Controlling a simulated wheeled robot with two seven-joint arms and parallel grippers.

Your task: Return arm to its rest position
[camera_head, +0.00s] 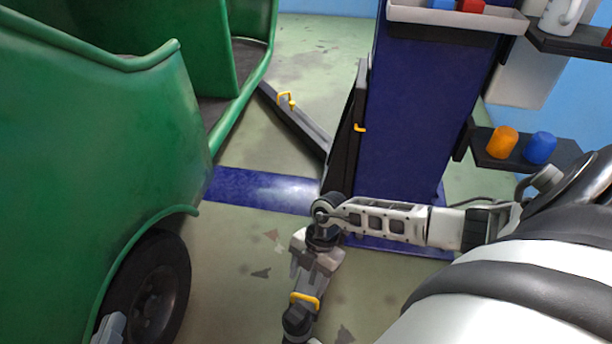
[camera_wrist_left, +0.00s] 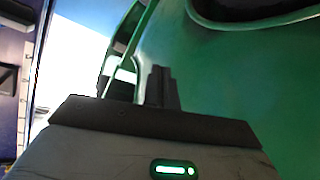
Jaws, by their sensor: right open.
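The near lift arm, with a yellow handle (camera_head: 306,299), shows at the bottom middle of the head view, partly covered by my right arm. My right gripper (camera_head: 308,283) points down at it beside the handle, and its jaws are open. Whether a finger touches the handle cannot be told. A second dark lift arm (camera_head: 305,127) with a yellow handle (camera_head: 286,99) lies further back. My left gripper (camera_head: 110,329) is barely visible at the lower left edge. In the left wrist view its dark fingers (camera_wrist_left: 162,86) stand together, with nothing visible between them.
The green rickshaw (camera_head: 90,140) fills the left side, with its black wheel (camera_head: 155,290) low down. The blue lift post (camera_head: 410,120) stands in the middle. A shelf at right bears an orange cup (camera_head: 502,142) and a blue cup (camera_head: 540,148). Open floor (camera_head: 235,260) lies between wheel and post.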

